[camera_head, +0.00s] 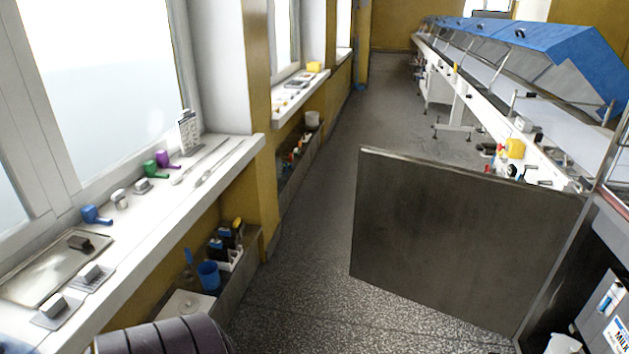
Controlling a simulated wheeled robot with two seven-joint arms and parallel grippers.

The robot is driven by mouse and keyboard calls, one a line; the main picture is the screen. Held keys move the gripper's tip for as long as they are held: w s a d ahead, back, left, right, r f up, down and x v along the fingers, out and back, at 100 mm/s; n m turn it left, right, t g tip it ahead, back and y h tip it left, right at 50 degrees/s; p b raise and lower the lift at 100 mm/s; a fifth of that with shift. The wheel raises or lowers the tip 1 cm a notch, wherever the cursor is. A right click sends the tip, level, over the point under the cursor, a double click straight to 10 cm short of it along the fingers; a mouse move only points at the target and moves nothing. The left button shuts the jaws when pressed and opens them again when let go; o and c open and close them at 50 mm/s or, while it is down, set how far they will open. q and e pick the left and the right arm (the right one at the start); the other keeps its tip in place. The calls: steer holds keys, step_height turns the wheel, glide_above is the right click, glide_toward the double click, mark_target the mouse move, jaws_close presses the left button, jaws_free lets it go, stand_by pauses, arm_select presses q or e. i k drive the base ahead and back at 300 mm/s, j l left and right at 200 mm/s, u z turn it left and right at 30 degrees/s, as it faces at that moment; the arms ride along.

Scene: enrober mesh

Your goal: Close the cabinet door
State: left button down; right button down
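The cabinet door (455,240) is a large flat dark grey panel. It stands wide open, sticking out to the left across the aisle at the right of the view. Its right edge meets the cabinet frame (556,266) at the lower right, and its left edge is free. Part of the open cabinet shows at the right edge, with a box-like item with printed labels (612,312) and a white cup (564,344). Neither gripper is in view. A dark ribbed rounded shape at the bottom left may be part of my arm, but I cannot tell.
A white windowsill (135,222) with small coloured items runs along the left. Below it, a low shelf holds a blue cup (208,275) and bottles. Speckled floor (300,265) is clear between sill and door. A long bench with blue hoods (560,50) stands behind the door.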

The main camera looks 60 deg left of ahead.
mark_target(478, 249)
steer(key=i+j+u, duration=0.35)
steer(key=j, duration=0.25)
steer(key=i+j+u, duration=0.35)
steer(key=i+j, duration=0.15)
steer(key=i, duration=0.1)
